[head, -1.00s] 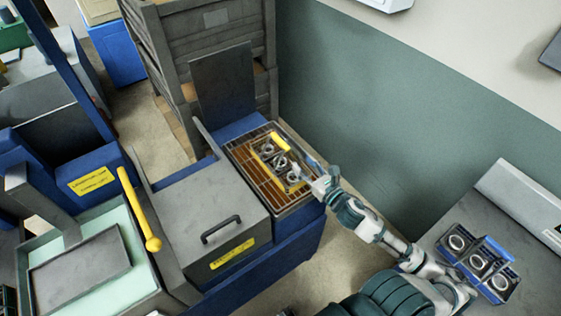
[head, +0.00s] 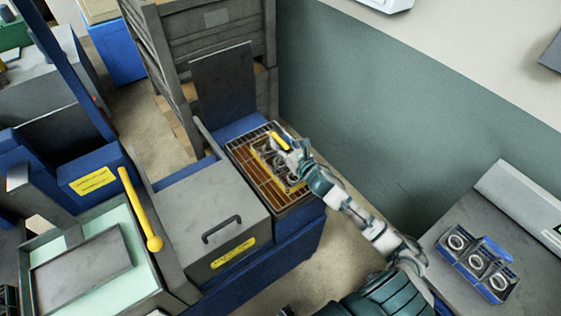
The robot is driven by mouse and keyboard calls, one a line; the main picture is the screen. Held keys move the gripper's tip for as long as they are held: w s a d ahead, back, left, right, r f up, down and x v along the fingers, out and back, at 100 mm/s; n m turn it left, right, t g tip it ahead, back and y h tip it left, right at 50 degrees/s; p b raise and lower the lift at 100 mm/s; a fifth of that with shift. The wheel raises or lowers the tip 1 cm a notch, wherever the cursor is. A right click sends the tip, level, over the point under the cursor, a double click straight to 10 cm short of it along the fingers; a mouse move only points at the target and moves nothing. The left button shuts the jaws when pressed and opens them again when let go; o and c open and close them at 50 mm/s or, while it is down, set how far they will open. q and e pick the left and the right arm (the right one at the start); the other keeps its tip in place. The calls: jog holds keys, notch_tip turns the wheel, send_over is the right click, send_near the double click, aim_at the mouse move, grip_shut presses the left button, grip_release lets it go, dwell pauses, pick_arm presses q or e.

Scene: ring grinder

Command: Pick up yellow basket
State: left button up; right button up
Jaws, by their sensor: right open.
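The yellow basket (head: 264,157) sits on a brown slatted rack at the right end of the blue machine. Metal rings show inside it. My right gripper (head: 284,145) is open at the basket's upper part, by its yellow handle (head: 280,141). The gripper and wrist hide part of the handle and the basket's right side. I cannot tell whether the fingers touch the handle. My left gripper is not in view.
The brown rack (head: 241,157) has a raised rim. A grey lid with a black handle (head: 221,229) lies left of it. A blue tray of rings (head: 478,262) stands on the grey table at right. A tall grey crate (head: 228,40) stands behind.

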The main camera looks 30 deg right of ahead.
jog(key=shift+s, duration=0.1)
jog(key=c, duration=0.8)
grip_shut()
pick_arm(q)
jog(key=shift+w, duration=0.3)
pick_arm(e)
jog(key=shift+r, duration=0.15)
